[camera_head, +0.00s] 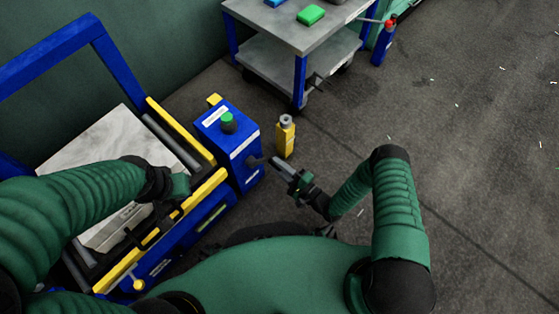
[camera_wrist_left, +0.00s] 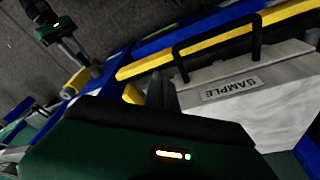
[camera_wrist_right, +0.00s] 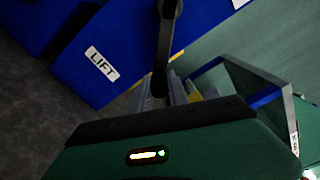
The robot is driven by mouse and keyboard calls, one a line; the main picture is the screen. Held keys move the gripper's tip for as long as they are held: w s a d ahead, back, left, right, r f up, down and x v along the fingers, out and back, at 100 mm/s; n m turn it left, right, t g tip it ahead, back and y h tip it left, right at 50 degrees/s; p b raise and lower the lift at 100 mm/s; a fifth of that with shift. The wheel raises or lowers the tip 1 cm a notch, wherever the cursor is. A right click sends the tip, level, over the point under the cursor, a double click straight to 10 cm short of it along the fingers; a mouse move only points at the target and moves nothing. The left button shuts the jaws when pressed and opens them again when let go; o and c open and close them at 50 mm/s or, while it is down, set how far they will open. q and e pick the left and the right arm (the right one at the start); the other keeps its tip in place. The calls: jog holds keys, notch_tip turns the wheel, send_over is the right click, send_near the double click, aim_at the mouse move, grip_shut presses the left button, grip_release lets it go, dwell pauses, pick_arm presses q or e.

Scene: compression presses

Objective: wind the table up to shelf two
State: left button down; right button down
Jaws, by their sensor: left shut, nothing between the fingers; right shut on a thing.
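The blue lift box (camera_head: 228,150), with a green knob on top, stands beside the press table. It reads LIFT in the right wrist view (camera_wrist_right: 60,45). Its dark crank (camera_wrist_right: 167,35) runs down between the fingers of my right gripper (camera_wrist_right: 165,95). In the head view my right gripper (camera_head: 280,165) is shut on the crank's handle, right of the box. The table (camera_head: 205,188) has yellow edges and bears a grey slab (camera_head: 115,140) labelled SAMPLE (camera_wrist_left: 232,89). My left gripper (camera_head: 172,208) is shut and empty by the slab's black handle (camera_wrist_left: 215,38). No marked shelf two is discernible.
A yellow bottle (camera_head: 285,138) stands on the floor near my right gripper. A grey cart (camera_head: 310,40) with a green block (camera_head: 311,15) is at the back. A blue frame (camera_head: 50,45) rises at the left.

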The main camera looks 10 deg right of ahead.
pick_arm(q)
jog(key=shift+f, duration=0.25)
pick_arm(e)
jog(key=shift+s+a+f, duration=0.3)
jog(key=shift+s+f, duration=0.05)
jog(key=shift+f, duration=0.2)
jog(key=shift+s+a, duration=0.15)
jog(key=c, duration=1.3)
grip_release()
jog(key=shift+r, duration=0.1)
pick_arm(q)
jog(key=shift+f, duration=0.1)
